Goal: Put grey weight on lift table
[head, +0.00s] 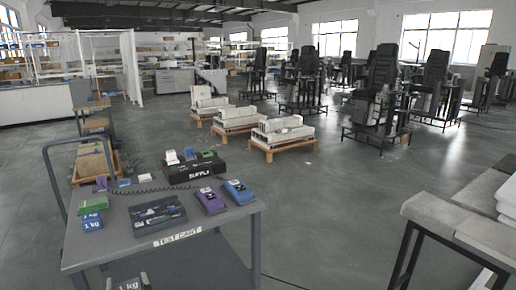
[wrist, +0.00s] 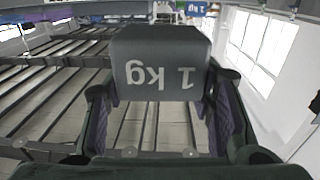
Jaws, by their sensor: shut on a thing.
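The grey weight (wrist: 160,62), marked "1 kg", is between the two fingers of my gripper (wrist: 160,92) in the wrist view, its label upside down. My gripper is shut on its sides. In the head view the weight (head: 127,286) shows only partly at the bottom edge, low in front of the test cart (head: 235,225). I cannot tell for certain which surface is the lift table; a grey-topped table (head: 432,212) with black legs stands at the right edge of the head view.
The cart top holds a black tool tray (head: 158,215), purple (head: 210,201) and blue (head: 238,192) devices, green and blue 1 kg weights (head: 92,213) and a black supply box (head: 193,167). The cart has a raised handle at left. Open floor (head: 330,205) lies between cart and right table.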

